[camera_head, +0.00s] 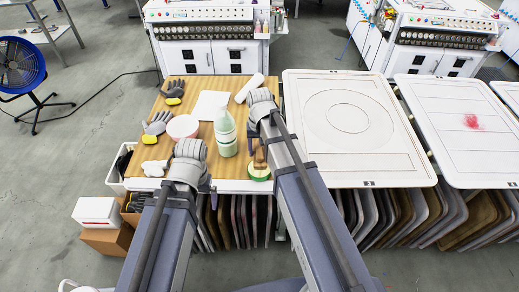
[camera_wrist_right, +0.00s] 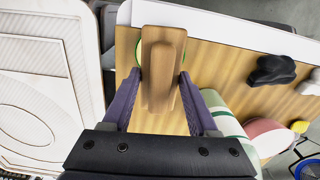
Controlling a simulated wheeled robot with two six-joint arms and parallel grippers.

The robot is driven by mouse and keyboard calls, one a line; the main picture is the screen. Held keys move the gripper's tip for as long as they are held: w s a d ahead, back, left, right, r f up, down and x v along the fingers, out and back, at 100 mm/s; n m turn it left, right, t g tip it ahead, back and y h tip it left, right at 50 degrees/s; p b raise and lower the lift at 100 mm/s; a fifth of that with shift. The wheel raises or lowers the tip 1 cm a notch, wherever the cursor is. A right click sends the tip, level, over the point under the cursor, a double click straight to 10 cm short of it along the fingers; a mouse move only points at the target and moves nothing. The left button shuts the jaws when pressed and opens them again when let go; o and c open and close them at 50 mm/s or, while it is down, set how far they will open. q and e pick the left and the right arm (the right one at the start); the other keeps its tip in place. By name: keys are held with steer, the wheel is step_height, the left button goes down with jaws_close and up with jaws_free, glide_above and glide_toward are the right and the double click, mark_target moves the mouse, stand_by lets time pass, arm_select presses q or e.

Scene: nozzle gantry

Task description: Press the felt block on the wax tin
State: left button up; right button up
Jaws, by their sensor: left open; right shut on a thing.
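The felt block (camera_wrist_right: 160,62) is a brown, wood-coloured piece. My right gripper (camera_wrist_right: 161,84) is shut on it, with a purple finger on each side. In the head view the block (camera_head: 260,158) shows beside my right arm. The wax tin (camera_head: 258,174) is round with a green rim and sits near the table's front edge. In the right wrist view its green rim (camera_wrist_right: 139,50) shows from behind the block, which hides most of it. I cannot tell whether block and tin touch. My left gripper (camera_head: 190,168) is open, low over the table's front left, its fingertips mostly hidden.
A green and white bottle (camera_head: 226,133) stands close to the left of my right arm. A pink bowl (camera_head: 182,127), gloves (camera_head: 157,123), a white sheet (camera_head: 208,105) and a white roll (camera_head: 249,88) lie on the wooden table. A framed screen (camera_head: 348,120) is at right.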

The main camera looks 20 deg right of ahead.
arm_select(q)
steer(key=shift+w+f+b, duration=0.1)
steer(key=shift+f+b, duration=1.75)
steer(key=shift+f, duration=0.4)
arm_select(e)
steer(key=shift+f, duration=2.2)
arm_select(q)
steer(key=shift+f+b, duration=0.5)
steer(key=shift+b, duration=0.05)
arm_select(e)
steer(key=shift+f, duration=0.5)
arm_select(q)
steer(key=shift+r, duration=0.15)
arm_select(e)
steer(key=shift+r, duration=0.1)
step_height(320, 180, up, 7)
steer(key=p, duration=0.7)
arm_select(q)
step_height(320, 180, up, 7)
steer(key=shift+f, duration=0.25)
arm_select(e)
steer(key=shift+f, duration=0.2)
